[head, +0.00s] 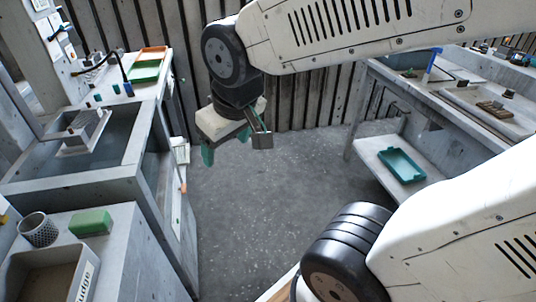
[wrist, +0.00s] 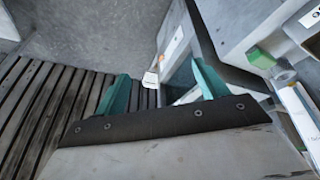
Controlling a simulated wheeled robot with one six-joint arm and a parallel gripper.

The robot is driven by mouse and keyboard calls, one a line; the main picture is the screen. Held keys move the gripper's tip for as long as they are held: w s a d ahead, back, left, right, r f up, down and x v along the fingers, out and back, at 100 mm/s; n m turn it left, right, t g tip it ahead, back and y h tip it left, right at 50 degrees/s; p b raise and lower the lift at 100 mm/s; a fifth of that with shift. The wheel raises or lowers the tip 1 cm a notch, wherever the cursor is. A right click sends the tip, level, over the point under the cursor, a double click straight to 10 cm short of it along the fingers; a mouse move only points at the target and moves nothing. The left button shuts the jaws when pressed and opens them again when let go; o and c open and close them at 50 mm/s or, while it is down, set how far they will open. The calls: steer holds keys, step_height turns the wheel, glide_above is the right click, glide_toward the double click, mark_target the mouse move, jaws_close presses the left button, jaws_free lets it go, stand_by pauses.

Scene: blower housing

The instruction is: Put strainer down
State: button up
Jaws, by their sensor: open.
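A grey perforated cup (head: 38,230), which looks like the strainer, stands upright on the near left counter, beside a green block (head: 91,222). My gripper (head: 226,146) is open and empty, with teal fingers pointing down over the floor beyond the left counter, well apart from the cup. In the wrist view my gripper (wrist: 164,84) shows its two fingers spread with nothing between them.
A bin labelled "sludge" (head: 78,284) stands at the near left. Behind it is a sunken basin (head: 115,135) with a grey fixture. Green (head: 145,71) and orange trays lie farther back. A teal tray (head: 402,164) lies on the right bench's lower shelf. The middle floor is clear.

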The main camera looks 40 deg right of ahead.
steer(key=s+d+r+m+g, duration=0.1)
steer(key=s+d+r+g, duration=0.1)
steer(key=s, duration=0.8)
steer(key=shift+s+d+g, duration=0.25)
steer(key=shift+g, duration=0.25)
